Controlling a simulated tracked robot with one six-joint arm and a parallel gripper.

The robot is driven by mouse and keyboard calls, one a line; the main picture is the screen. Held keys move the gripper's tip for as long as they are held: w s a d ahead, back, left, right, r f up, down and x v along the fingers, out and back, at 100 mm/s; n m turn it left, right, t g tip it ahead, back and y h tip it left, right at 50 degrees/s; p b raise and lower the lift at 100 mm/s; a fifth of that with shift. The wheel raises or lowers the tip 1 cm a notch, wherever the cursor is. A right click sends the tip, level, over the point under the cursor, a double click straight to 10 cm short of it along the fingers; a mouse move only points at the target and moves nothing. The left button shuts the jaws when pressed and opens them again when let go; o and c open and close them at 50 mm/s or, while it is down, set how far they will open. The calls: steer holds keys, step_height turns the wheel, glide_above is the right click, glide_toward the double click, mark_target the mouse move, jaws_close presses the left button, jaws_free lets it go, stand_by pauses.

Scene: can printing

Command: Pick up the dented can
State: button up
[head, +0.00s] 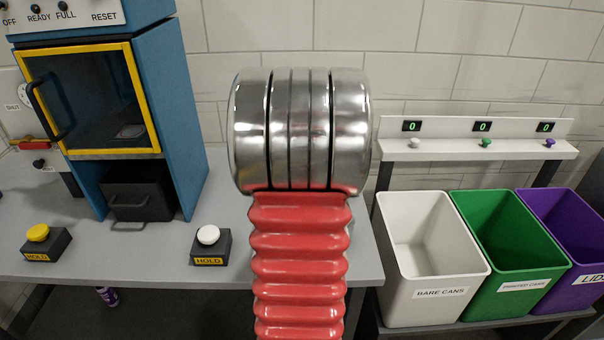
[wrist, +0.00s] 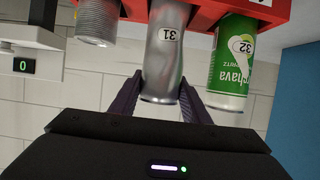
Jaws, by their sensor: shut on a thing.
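A bare silver can (wrist: 165,55) with a "31" label is in the middle of the wrist view. Its side outline looks uneven, as if dented. Its upper part in the picture is by the red holder (wrist: 125,10); I cannot tell whether it is still seated there. My gripper (wrist: 160,84) has its two dark fingers on either side of this can, shut on it. A ribbed silver can (wrist: 97,22) is to the left and a green printed can (wrist: 231,62) labelled "32" to the right. The head view does not show the gripper or these cans.
In the head view, a blue cabinet (head: 183,120) with a yellow-framed door stands on the grey bench (head: 225,275), with two HOLD buttons. White (head: 408,290), green (head: 500,280) and purple (head: 590,250) bins stand right, under a shelf with counters reading 0. My arm blocks the middle.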

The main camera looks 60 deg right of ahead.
steer(key=shift+c, duration=0.8)
steer(key=shift+r, duration=0.15)
step_height(320, 180, up, 10)
steer(key=shift+f, duration=0.15)
steer(key=shift+s, duration=0.1)
